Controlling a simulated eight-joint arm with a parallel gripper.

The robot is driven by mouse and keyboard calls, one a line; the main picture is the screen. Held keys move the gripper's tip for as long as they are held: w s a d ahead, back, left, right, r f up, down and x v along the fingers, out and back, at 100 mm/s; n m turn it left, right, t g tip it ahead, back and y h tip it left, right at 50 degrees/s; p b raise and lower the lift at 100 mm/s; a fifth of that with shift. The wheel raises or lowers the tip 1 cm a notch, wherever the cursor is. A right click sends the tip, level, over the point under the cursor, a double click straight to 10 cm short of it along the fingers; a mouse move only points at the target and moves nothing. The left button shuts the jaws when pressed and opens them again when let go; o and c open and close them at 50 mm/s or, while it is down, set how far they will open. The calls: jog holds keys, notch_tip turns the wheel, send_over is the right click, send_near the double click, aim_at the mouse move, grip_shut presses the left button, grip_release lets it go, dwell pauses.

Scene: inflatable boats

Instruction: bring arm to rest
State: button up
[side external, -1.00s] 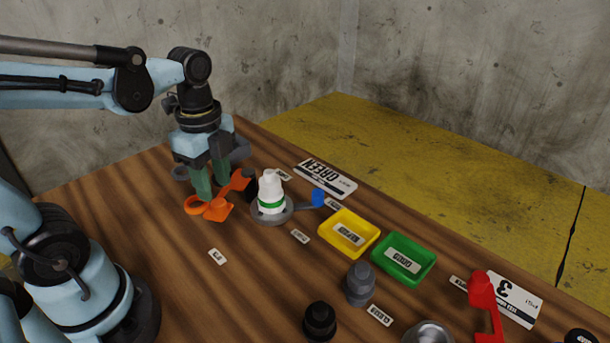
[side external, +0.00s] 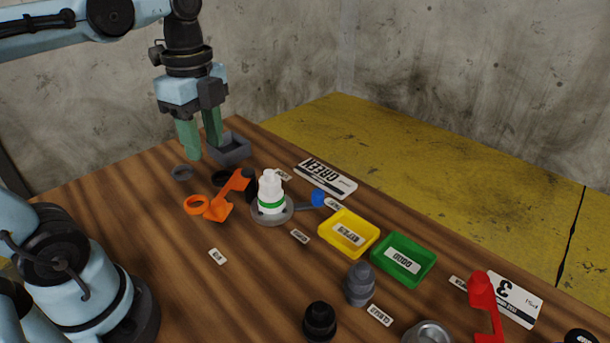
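My gripper (side external: 202,152) hangs above the far left part of the wooden table, pointing down. Its two green fingers are apart with nothing between them. It is above and behind an orange clamp-like piece (side external: 219,208) with an orange ring (side external: 196,205) at its left. My light blue arm reaches in from the upper left.
A white bottle with a green band (side external: 270,193) stands on a grey round holder (side external: 271,214). A grey box (side external: 230,149) is close behind my gripper. Yellow (side external: 348,235) and green (side external: 404,260) trays lie to the right. The table's left front (side external: 190,275) is mostly clear.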

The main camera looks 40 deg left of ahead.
jog(key=w+d+f+n+t, duration=0.3)
jog(key=f+n+t, duration=0.4)
jog(key=n, duration=0.7)
jog(key=shift+w+n, duration=0.4)
jog(key=shift+w, duration=0.3)
